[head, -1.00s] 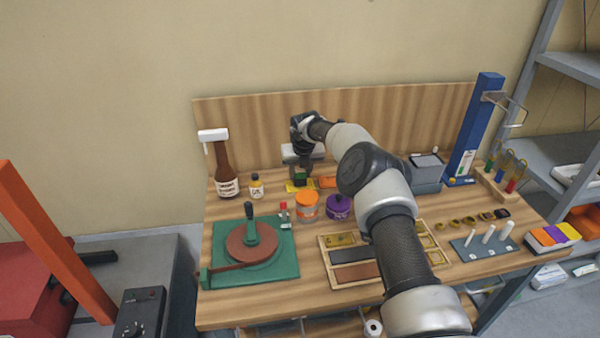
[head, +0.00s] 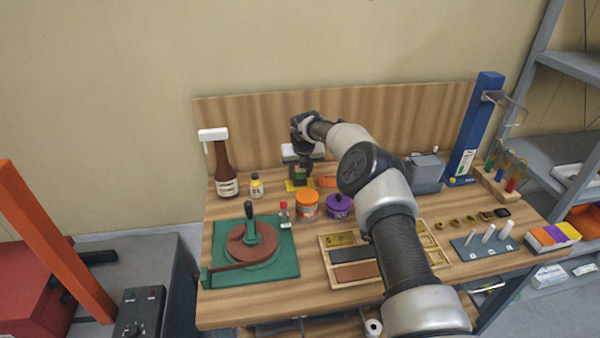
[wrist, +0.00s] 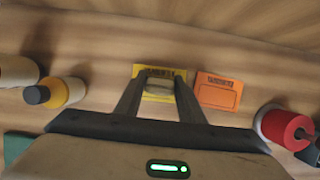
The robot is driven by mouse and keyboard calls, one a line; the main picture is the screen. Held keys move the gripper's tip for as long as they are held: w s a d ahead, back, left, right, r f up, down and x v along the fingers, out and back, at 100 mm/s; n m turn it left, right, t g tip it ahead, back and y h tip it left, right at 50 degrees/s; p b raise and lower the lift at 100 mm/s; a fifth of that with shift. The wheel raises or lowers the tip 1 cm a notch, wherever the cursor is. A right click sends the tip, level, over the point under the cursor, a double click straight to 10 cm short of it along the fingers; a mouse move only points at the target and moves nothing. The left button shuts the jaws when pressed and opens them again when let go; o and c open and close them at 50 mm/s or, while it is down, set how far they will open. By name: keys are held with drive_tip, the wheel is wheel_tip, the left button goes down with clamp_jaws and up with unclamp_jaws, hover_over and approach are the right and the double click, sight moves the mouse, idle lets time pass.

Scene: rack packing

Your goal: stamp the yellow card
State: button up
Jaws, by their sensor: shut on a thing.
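The yellow card (head: 290,187) lies flat at the back of the bench, and it also shows in the wrist view (wrist: 174,74). My gripper (head: 301,170) points down over this card. Its fingers (wrist: 160,92) are shut on a small stamp, which looks green in the head view (head: 299,178) and pale grey from above in the wrist view (wrist: 159,86). The stamp covers part of the card. Whether its underside touches the card is hidden.
An orange card (wrist: 218,92) lies just right of the yellow one. A small yellow bottle (head: 256,186) and a brown bottle (head: 226,172) stand to the left. An orange-lidded jar (head: 307,204) and a purple jar (head: 340,206) stand in front. A wooden back panel (head: 250,130) rises behind.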

drive_tip(key=shift+r+p, duration=1.5)
drive_tip(key=shift+r, duration=1.9)
drive_tip(key=shift+d, duration=0.1)
